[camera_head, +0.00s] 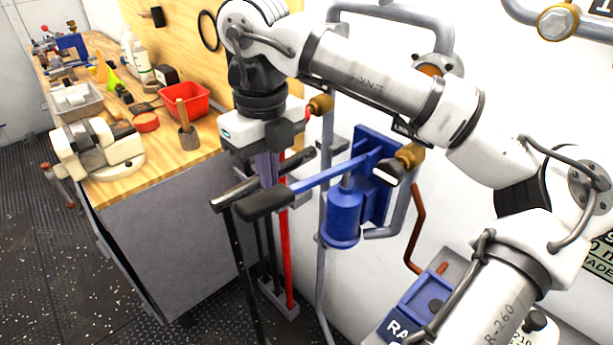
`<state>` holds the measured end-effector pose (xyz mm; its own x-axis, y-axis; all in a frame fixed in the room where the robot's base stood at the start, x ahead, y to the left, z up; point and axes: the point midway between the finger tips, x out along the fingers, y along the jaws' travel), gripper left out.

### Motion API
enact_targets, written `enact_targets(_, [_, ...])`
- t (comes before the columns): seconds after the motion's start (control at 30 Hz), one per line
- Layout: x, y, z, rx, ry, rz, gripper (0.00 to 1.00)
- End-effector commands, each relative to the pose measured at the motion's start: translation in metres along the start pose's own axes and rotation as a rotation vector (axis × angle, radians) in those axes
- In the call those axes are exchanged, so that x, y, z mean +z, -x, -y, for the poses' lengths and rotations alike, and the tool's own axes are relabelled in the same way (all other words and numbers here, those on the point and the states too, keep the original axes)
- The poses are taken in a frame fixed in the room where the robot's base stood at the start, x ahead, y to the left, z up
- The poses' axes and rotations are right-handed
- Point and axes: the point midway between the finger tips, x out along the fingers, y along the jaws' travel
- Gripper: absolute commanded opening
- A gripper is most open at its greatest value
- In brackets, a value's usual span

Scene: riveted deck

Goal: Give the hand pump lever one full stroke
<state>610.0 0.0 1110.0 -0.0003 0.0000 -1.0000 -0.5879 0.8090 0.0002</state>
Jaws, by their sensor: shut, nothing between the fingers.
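The blue hand pump (343,217) is mounted on the white wall at centre. Its blue lever (325,179) reaches left from the pump and ends in a black grip (265,204). The lever slopes slightly down toward the grip. My gripper (268,183) points down with its fingers shut and empty. The fingertips are just above or behind the black grip in this view. I cannot tell whether they touch it.
Long-handled tools, one with a red pole (286,255), stand in a rack (281,301) below the lever. The wooden workbench (130,187) at left holds a vise (97,148), a red bin (184,101) and a mallet (187,135). Pipes run along the wall around the pump.

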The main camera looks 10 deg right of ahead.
Motion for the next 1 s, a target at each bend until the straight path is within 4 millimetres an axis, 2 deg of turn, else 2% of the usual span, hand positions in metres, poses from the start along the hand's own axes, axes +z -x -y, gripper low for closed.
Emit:
enact_targets(0.17, [0.000, 0.007, 0.000, 0.000, 0.000, 0.000, 0.00])
enact_targets(0.6, [0.000, 0.049, 0.000, 0.000, -0.001, 0.001, 0.00])
enact_targets(1.0, [0.000, 0.050, 0.000, 0.000, 0.000, 0.000, 0.00])
